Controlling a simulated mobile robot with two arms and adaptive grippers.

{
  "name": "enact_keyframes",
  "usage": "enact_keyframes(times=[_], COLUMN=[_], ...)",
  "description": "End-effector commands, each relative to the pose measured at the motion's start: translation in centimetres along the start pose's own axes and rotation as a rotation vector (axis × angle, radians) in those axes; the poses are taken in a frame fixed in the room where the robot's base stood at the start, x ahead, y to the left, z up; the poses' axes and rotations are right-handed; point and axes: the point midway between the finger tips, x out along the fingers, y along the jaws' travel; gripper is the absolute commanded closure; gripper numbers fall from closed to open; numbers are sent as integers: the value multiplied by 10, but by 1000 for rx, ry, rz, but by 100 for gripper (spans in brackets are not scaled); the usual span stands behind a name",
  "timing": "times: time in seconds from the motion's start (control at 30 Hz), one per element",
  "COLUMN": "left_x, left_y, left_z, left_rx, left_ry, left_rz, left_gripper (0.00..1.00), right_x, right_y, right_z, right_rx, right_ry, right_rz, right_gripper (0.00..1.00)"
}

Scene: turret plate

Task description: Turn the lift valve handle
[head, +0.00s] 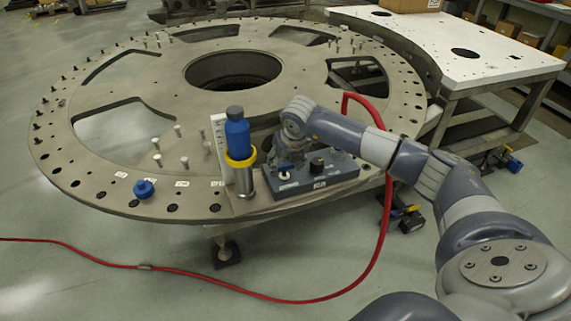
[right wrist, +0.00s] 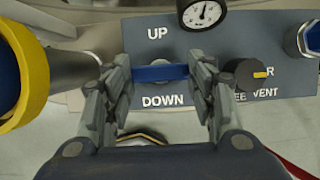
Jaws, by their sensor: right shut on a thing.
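The lift valve handle (right wrist: 163,72) is a blue bar in the right wrist view, lying level across the picture between the UP and DOWN labels. My right gripper (right wrist: 160,80) has one finger at each end of the bar and is shut on it. In the head view my right gripper (head: 288,162) reaches down over the dark blue-grey control panel (head: 335,181), and the handle cannot be made out there. My left gripper is not in view.
A black knob (right wrist: 245,74) sits just right of my fingers, with a gauge (right wrist: 203,12) above. A blue bottle-like cylinder (head: 237,135) with a yellow ring stands left of the panel on the round turret plate (head: 120,60). A red hose (head: 381,235) loops close to my arm.

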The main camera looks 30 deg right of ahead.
Motion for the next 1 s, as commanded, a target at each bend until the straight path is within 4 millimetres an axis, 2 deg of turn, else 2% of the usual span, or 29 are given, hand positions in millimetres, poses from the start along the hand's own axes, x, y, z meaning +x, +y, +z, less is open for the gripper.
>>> enact_keyframes(times=[0.3, 0.33, 0.4, 0.43, 0.8, 0.87, 1.0], left_x=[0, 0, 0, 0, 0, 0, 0], left_y=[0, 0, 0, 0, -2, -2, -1], left_z=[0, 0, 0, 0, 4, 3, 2], left_rx=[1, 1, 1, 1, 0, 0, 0], left_ry=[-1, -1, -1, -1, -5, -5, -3], left_rz=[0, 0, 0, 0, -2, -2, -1], left_gripper=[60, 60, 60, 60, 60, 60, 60], right_x=[-1, -1, -1, -1, -3, -7, -30], right_y=[-1, -1, -1, -1, 0, 0, -1], right_z=[1, 1, 1, 1, 1, 1, 1], right_rx=[7, 7, 7, 6, 4, 4, 2], right_ry=[-2, -2, -2, -1, -1, -2, -3], right_rz=[-1, -1, -1, -1, 0, 1, 0], right_gripper=[72, 46, 30, 28, 28, 28, 28])
